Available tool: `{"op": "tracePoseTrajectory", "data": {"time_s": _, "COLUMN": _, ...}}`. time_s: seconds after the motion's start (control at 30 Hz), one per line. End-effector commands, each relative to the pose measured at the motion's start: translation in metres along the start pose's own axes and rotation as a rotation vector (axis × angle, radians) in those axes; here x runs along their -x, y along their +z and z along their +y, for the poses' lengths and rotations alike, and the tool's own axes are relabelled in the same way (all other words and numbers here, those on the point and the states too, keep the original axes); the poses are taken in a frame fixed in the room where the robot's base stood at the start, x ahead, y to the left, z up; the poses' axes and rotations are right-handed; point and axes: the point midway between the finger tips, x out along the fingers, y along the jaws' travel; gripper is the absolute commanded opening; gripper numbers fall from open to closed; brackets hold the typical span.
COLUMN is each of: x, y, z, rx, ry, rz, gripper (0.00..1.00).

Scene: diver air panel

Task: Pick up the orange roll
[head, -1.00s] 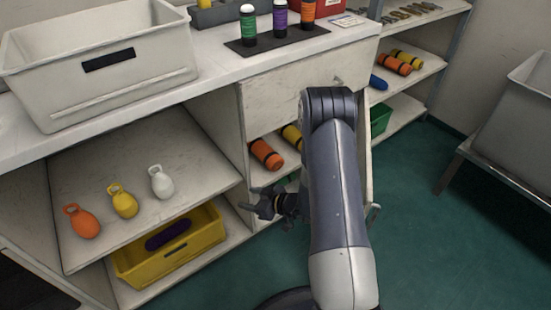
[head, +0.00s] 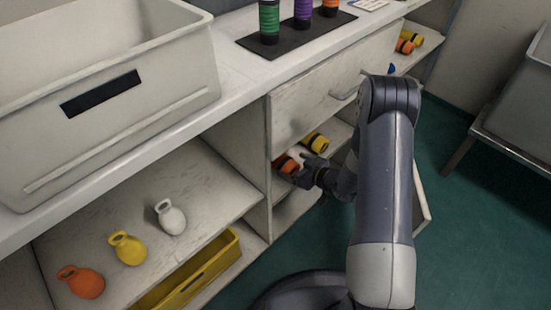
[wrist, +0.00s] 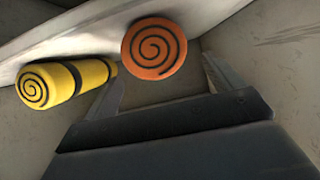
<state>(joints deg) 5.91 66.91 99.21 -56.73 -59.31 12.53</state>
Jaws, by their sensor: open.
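The orange roll (head: 287,163) lies on a shelf in the compartment under the drawer, partly hidden by my gripper (head: 300,176). In the wrist view its round end with a dark spiral (wrist: 153,47) faces me. My gripper (wrist: 163,68) is open, its two fingers to the left and right of the roll's end. I cannot tell whether the fingers reach past that end. No contact shows. A yellow roll (head: 315,142) lies to the right of the orange one in the head view; in the wrist view it is on the left (wrist: 65,80), outside the left finger.
A drawer front (head: 320,95) is just above the compartment. An open door (head: 423,200) stands to the right of my arm. More rolls (head: 406,46) lie on the far right shelf.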

Motion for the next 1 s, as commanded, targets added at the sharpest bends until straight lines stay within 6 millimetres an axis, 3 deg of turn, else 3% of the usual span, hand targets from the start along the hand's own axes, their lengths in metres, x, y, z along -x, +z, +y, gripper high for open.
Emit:
{"op": "tracePoseTrajectory", "data": {"time_s": 0.3, "x": -0.044, "y": 0.005, "z": -0.002, "rx": 0.002, "ry": -0.002, "rz": 0.0, "gripper": 0.89}}
{"op": "tracePoseTrajectory", "data": {"time_s": 0.6, "x": -0.05, "y": 0.003, "z": -0.001, "rx": 0.0, "ry": 0.0, "rz": -0.001, "gripper": 0.89}}
{"op": "tracePoseTrajectory", "data": {"time_s": 1.0, "x": -0.049, "y": 0.003, "z": -0.001, "rx": 0.0, "ry": -0.001, "rz": 0.0, "gripper": 0.57}}
